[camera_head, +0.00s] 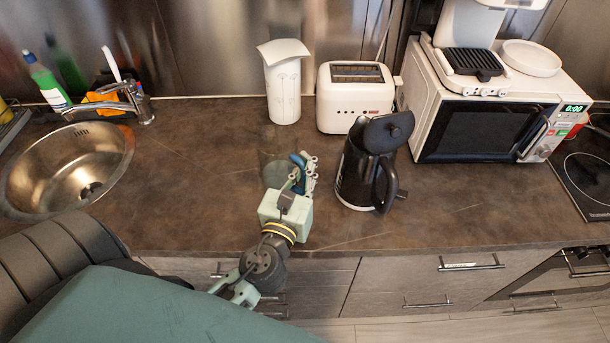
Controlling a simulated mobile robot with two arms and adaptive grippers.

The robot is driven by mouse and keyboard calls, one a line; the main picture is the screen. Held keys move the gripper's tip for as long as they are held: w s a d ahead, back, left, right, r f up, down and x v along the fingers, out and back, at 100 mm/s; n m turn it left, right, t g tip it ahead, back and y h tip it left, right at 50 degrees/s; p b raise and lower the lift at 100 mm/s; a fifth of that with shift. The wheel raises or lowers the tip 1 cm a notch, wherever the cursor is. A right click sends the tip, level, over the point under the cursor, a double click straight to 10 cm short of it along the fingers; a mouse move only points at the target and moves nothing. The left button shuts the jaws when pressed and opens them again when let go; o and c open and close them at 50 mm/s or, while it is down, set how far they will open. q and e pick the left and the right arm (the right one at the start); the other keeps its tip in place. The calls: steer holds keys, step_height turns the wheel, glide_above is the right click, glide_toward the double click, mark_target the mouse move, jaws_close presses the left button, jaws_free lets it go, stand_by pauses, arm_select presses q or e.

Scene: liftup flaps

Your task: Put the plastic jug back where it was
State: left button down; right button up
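A see-through, dark-tinted vessel, which looks like the plastic jug (275,174), shows over the counter just left of my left gripper (304,171). A blue part, apparently its handle, lies between the gripper's fingers, which look closed on it. My gripper covers part of the jug, and I cannot tell whether its base touches the counter. A black kettle (352,178) stands right of the gripper, apart from it, with its lid (388,131) raised. My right gripper is not in view.
A white cylindrical container (283,92) and a white toaster (355,98) stand at the back wall. A microwave (482,128) is at the right, a sink (62,165) at the left. The counter (195,160) between sink and gripper is clear.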

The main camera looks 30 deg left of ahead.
arm_select(q)
steer(key=f, duration=0.1)
steer(key=f+b, duration=0.1)
steer(key=f, duration=0.2)
steer(key=shift+a, duration=0.25)
steer(key=shift+f+b, duration=0.1)
steer(key=shift+b, duration=0.25)
steer(key=shift+f, duration=0.15)
steer(key=c, duration=1.8)
jaws_free()
steer(key=shift+c, duration=0.2)
